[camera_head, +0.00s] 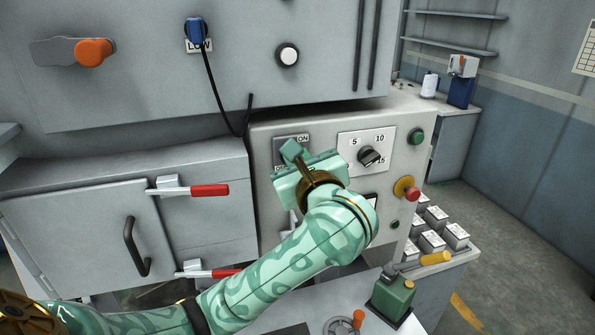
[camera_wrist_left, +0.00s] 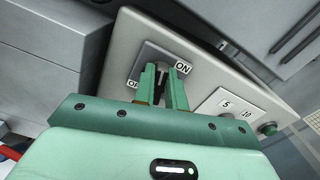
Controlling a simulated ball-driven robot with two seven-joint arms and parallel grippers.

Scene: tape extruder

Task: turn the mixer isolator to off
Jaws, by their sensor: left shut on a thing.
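The mixer isolator is a dark plate (camera_head: 281,142) on the grey control panel, with a white ON label at its upper right and an OFF label at its lower left. It also shows in the left wrist view (camera_wrist_left: 150,53). My left gripper (camera_head: 291,152) is at the plate, shut on the isolator's dark knob (camera_wrist_left: 162,67), which sits between the two green fingers in the left wrist view. The fingers hide most of the knob, so its exact angle is hard to tell. The gripper covers the knob in the head view. My right gripper is not in view.
Right of the isolator are a numbered dial (camera_head: 371,156), a green button (camera_head: 416,137) and a red stop button (camera_head: 410,194). Red-handled latches (camera_head: 209,190) are on the cabinet at left. A black cable (camera_head: 222,105) hangs above. A green can (camera_head: 391,298) stands below right.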

